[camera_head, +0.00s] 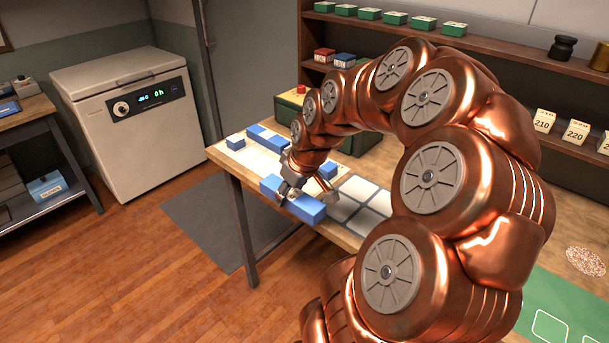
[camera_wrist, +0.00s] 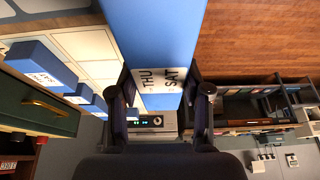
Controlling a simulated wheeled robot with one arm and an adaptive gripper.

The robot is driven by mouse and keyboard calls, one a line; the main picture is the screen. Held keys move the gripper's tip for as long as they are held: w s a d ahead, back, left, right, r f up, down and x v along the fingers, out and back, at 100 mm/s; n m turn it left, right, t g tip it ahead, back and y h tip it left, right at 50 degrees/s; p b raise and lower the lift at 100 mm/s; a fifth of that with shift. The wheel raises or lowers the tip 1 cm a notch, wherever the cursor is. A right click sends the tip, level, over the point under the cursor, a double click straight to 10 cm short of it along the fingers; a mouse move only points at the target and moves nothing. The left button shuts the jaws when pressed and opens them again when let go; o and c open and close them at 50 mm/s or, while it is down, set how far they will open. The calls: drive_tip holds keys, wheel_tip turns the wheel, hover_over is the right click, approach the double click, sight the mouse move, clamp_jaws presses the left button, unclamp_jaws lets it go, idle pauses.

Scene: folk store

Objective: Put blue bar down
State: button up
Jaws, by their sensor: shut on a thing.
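My gripper (camera_head: 290,193) is shut across the middle of a long blue bar (camera_head: 309,211), with one end sticking out on each side. The bar is by the table's front left edge, and I cannot tell whether it touches the top. In the wrist view the blue bar (camera_wrist: 155,35) lies between the two fingers of my gripper (camera_wrist: 163,92), and a white label reading THU and SAT shows on it. White and grey tiles (camera_head: 358,188) lie on the table (camera_head: 228,160) beside the bar. They also show in the wrist view (camera_wrist: 88,45).
Several other blue blocks (camera_head: 235,142) stand along the tiles' far and left sides. A green box (camera_head: 291,105) with a red knob stands behind them. Shelves (camera_head: 480,45) rise at the back. A white freezer-like cabinet (camera_head: 130,115) stands left on the floor, apart from the table.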

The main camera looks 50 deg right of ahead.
drive_tip(key=shift+w+d, duration=0.15)
drive_tip(key=shift+w, duration=0.2)
drive_tip(key=w+d+p, duration=0.1)
drive_tip(key=w+d, duration=0.2)
drive_tip(key=w+d+f+p, duration=0.1)
drive_tip(key=w+d, duration=0.3)
drive_tip(key=w+d+p, duration=0.2)
drive_tip(key=w+d, duration=0.1)
drive_tip(key=shift+w+d+f, duration=0.2)
drive_tip(key=shift+d+f, duration=0.05)
drive_tip(key=shift+d, duration=0.1)
drive_tip(key=shift+d+f, duration=0.1)
drive_tip(key=shift+f, duration=0.05)
wheel_tip(320, 180, down, 3)
drive_tip(key=shift+r+p, duration=0.1)
drive_tip(key=shift+p, duration=0.65)
drive_tip(key=shift+f, duration=0.25)
drive_tip(key=shift+f, duration=0.15)
drive_tip(key=o, duration=1.2)
drive_tip(key=shift+o, duration=0.2)
